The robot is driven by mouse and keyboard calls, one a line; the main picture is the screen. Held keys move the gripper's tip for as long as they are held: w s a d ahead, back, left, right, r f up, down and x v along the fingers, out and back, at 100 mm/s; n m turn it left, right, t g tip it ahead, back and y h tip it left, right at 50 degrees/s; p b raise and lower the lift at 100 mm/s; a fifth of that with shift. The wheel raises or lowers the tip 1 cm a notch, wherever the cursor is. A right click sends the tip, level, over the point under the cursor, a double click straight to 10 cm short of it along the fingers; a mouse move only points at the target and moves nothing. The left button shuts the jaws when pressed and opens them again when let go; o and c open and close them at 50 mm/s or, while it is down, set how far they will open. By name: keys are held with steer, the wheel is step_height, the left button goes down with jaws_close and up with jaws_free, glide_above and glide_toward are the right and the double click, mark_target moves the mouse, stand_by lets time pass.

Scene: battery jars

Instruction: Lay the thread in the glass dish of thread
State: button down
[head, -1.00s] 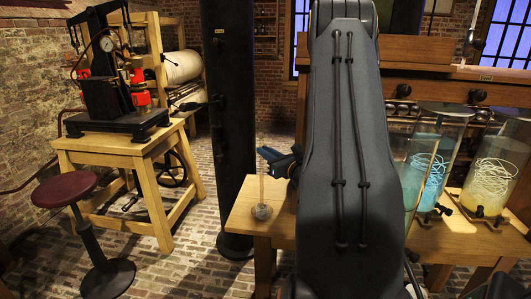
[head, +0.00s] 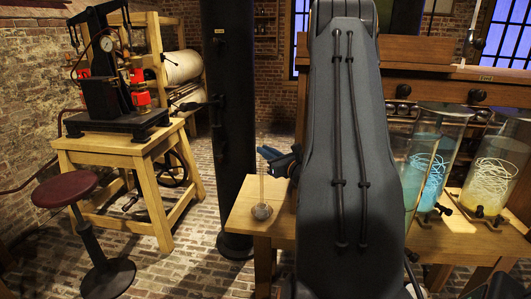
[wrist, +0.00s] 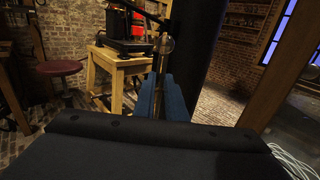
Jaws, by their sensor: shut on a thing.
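My gripper (head: 284,161), with blue fingers, shows left of my dark arm in the head view, above the wooden table's left end. It is shut on a thin, pale upright strand or rod (head: 262,185), which I cannot tell for certain is the thread. At its lower end is a small round glassy thing (head: 262,211) near the table corner. I cannot tell whether this is the dish or whether the two touch. In the wrist view my blue fingers (wrist: 160,92) are close together around a slim upright piece (wrist: 162,62). My arm hides the table's middle.
Glass jars stand on the table at right, one with blue liquid (head: 428,165) and one with yellowish liquid (head: 492,175), both holding pale coils. A dark column (head: 235,130) stands behind the gripper. A press on a wooden stand (head: 130,155) and a red stool (head: 66,192) are at left.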

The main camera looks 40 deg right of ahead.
step_height(320, 180, up, 8)
steer(key=p, duration=0.3)
stand_by(0.4)
steer(key=shift+f, duration=0.1)
stand_by(0.4)
